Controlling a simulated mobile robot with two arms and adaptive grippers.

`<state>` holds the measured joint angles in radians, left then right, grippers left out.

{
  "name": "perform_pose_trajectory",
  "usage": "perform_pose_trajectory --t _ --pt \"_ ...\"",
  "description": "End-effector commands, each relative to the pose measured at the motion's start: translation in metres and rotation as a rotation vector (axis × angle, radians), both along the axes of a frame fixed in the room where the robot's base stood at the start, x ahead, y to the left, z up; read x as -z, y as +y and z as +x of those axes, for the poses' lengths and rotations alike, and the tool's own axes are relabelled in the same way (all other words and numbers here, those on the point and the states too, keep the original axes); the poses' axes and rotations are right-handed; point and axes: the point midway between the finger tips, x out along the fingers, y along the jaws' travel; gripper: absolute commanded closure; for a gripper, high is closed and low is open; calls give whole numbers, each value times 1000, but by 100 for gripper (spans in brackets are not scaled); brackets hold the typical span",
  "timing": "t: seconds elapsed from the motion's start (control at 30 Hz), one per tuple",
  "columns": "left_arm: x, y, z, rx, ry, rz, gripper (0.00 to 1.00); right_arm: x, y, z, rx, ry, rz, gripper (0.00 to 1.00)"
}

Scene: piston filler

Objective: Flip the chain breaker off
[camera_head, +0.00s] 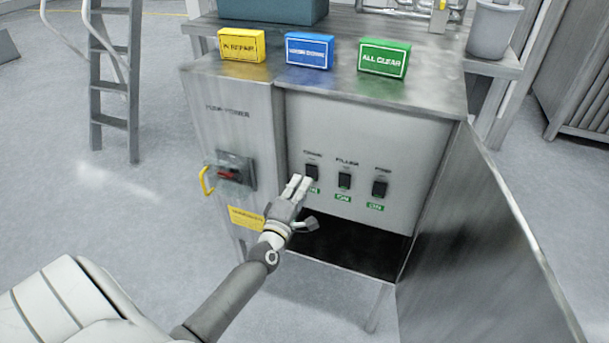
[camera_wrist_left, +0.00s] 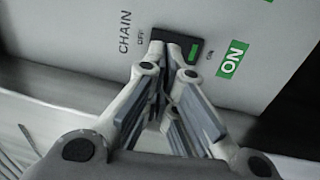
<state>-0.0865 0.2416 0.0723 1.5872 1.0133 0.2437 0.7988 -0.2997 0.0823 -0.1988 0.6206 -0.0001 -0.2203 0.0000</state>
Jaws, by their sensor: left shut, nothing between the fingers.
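The chain breaker (camera_head: 312,172) is the leftmost of three black switches on the grey panel inside the open cabinet. In the left wrist view the chain breaker (camera_wrist_left: 184,46) lies under the "CHAIN" label, between "OFF" and "ON" marks, with a green "ON" sign beside it. My left gripper (camera_head: 297,184) is shut and empty, its fingertips at the lower left of this breaker. In the left wrist view the fingertips (camera_wrist_left: 168,62) overlap the breaker's near edge; I cannot tell whether they touch it. My right gripper is not in view.
The filler breaker (camera_head: 344,181) and pump breaker (camera_head: 380,188) sit to the right, with green "ON" signs below. The open cabinet door (camera_head: 475,250) stands at the right. A red switch (camera_head: 229,174) and yellow padlock-like loop (camera_head: 207,181) are on the left panel. Yellow, blue and green sign blocks stand on top.

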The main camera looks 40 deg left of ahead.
Motion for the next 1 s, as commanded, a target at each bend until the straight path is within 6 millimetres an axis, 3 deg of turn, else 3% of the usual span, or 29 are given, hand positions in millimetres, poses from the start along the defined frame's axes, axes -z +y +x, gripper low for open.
perform_pose_trajectory --t 0.1,0.3,1.0 --pt "-3 5 17 -1 -1 1 100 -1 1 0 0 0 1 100" --pt "-4 7 31 0 0 0 100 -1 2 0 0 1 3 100" --pt "-7 9 38 0 -2 1 100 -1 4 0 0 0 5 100"
